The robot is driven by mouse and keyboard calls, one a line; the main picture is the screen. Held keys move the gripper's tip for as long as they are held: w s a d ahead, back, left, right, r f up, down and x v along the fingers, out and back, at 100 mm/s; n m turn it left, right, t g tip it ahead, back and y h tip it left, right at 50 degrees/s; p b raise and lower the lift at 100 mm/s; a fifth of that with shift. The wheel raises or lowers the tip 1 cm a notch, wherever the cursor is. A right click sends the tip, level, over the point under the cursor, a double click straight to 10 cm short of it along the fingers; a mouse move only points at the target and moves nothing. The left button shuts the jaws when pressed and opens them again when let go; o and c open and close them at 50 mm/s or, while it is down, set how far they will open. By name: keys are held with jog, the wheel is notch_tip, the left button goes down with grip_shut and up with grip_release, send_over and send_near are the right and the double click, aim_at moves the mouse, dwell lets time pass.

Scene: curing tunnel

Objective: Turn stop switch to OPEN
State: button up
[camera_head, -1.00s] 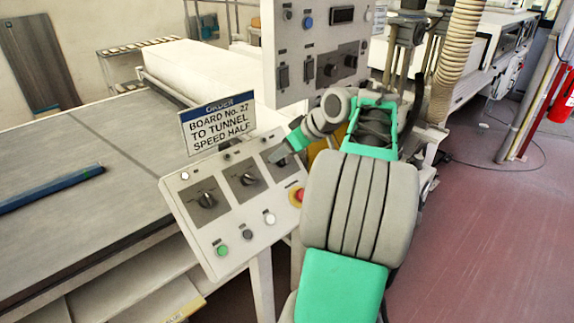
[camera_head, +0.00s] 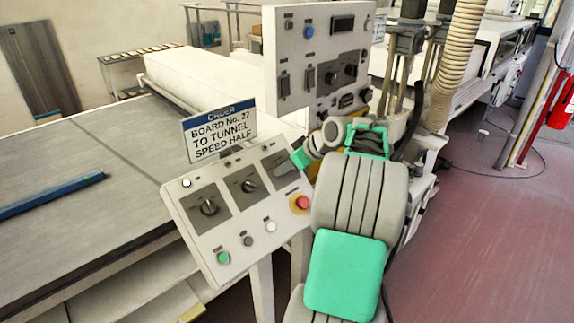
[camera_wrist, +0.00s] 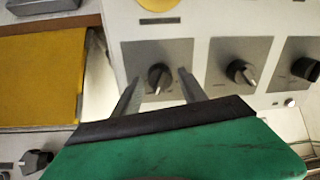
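A tilted white control panel (camera_head: 214,262) carries a row of three dark rotary switches on grey plates: left (camera_head: 208,207), middle (camera_head: 249,185) and right, the right one mostly hidden behind my gripper (camera_head: 287,165). In the wrist view the panel appears turned around, and the switch (camera_wrist: 159,77) at its left lies between the two fingers of my gripper (camera_wrist: 157,80). The fingers are open, one on each side of the knob, with visible gaps. I cannot tell their depth over it. The switch labels are too small to read, so I cannot tell which is the stop switch.
A red button (camera_head: 301,202) on a yellow ring sits close below my gripper. Green (camera_head: 223,258), dark and white buttons line the panel's lower edge. An order sign (camera_head: 219,133) stands above the panel; a taller panel (camera_head: 320,50) rises behind.

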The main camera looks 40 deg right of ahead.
grip_shut()
dwell(0.3)
jog(key=shift+f+n+b, duration=0.1)
jog(key=shift+n+b, duration=0.2)
jog(key=shift+b, duration=0.45)
jog(key=n+b, duration=0.3)
jog(key=shift+f, duration=0.15)
jog(key=n+b, duration=0.3)
jog(key=shift+a, duration=0.1)
jog(key=shift+r+n+b, duration=0.2)
jog(key=shift+n+b, duration=0.8)
jog(key=shift+n, duration=0.2)
jog(key=shift+r, duration=0.1)
